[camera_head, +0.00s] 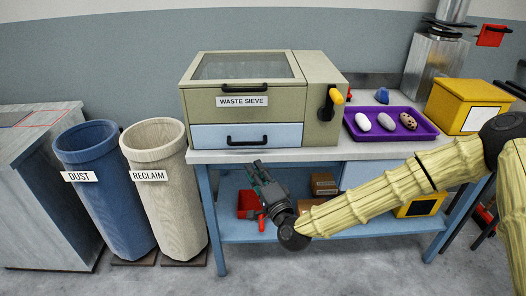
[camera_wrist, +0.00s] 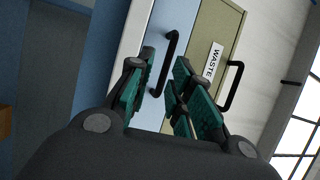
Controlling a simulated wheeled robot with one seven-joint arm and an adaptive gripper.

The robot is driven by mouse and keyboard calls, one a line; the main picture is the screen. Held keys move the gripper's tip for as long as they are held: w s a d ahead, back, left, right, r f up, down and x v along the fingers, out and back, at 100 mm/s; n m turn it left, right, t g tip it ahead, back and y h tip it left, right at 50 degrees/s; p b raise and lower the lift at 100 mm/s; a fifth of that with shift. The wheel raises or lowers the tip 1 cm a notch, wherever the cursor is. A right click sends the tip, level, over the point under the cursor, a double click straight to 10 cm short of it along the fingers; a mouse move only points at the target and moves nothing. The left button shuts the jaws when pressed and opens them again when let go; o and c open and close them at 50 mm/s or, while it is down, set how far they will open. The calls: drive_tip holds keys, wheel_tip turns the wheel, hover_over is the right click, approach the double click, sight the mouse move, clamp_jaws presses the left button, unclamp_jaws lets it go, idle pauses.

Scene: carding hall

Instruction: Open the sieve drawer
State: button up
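The waste sieve (camera_head: 243,103) is an olive box with a glass lid on the bench. Its light blue drawer (camera_head: 209,136) is at the bottom front and looks closed, with a black bar handle (camera_head: 246,142). My gripper (camera_head: 261,167) is just below and in front of the handle, pointing up toward it, and looks apart from it. In the wrist view my gripper (camera_wrist: 165,72) is open and empty, with teal finger pads. The drawer handle (camera_wrist: 172,50) shows beyond the gap between the fingertips, and the drawer front (camera_wrist: 183,22) lies behind it.
A yellow-handled crank (camera_head: 335,98) is on the sieve's right side. A purple tray (camera_head: 424,132) with fibre lumps and a yellow box (camera_head: 450,105) stand right on the bench. Blue dust (camera_head: 85,155) and beige reclaim (camera_head: 155,150) bins stand left. A shelf (camera_head: 245,231) is below.

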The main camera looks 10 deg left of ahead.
sight(247, 143)
drive_tip(key=shift+m+t, duration=0.3)
drive_tip(key=shift+t, duration=0.1)
drive_tip(key=x, duration=0.3)
drive_tip(key=d+r+p+x, duration=0.1)
drive_tip(key=x, duration=0.7)
drive_tip(key=shift+w+d+r+p, duration=0.2)
drive_tip(key=shift+w+p, duration=0.1)
drive_tip(key=shift+w, duration=0.1)
